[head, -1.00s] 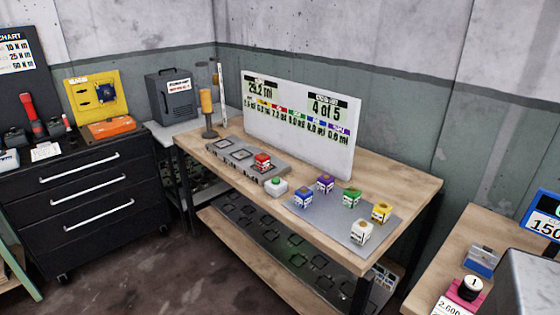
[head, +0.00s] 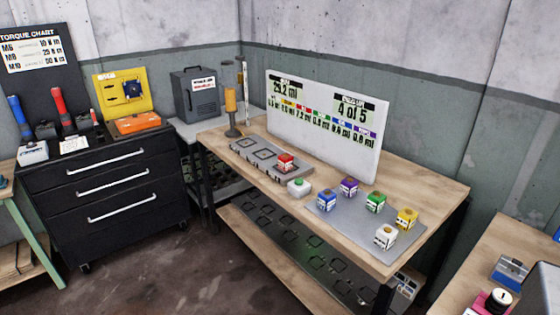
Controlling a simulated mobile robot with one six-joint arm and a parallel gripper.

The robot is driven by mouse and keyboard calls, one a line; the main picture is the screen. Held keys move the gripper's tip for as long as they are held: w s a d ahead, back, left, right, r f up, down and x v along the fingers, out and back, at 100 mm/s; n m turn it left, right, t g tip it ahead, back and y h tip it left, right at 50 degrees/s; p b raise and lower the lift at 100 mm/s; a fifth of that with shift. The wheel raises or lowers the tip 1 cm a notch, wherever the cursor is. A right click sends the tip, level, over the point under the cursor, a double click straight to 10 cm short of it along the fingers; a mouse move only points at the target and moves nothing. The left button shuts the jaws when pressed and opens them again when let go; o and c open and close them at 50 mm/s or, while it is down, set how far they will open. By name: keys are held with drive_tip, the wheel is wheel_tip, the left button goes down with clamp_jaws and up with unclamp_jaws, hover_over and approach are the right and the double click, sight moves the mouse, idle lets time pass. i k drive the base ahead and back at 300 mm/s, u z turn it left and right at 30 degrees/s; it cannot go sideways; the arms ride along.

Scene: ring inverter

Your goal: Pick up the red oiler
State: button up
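The red oiler appears to be the small red-topped container (head: 286,162) with a white label. It sits at the right end of the grey slotted plate (head: 247,151) on the wooden bench. My gripper is not in view in the head picture, and nothing is seen touching the red container.
Blue (head: 327,199), purple (head: 349,187), green (head: 375,201), yellow (head: 406,219) and white (head: 386,237) containers stand on a grey mat. A white display board (head: 325,125) stands behind.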

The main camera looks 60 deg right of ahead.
sight(285, 161)
drive_tip(key=i, duration=0.95)
drive_tip(key=z, duration=0.05)
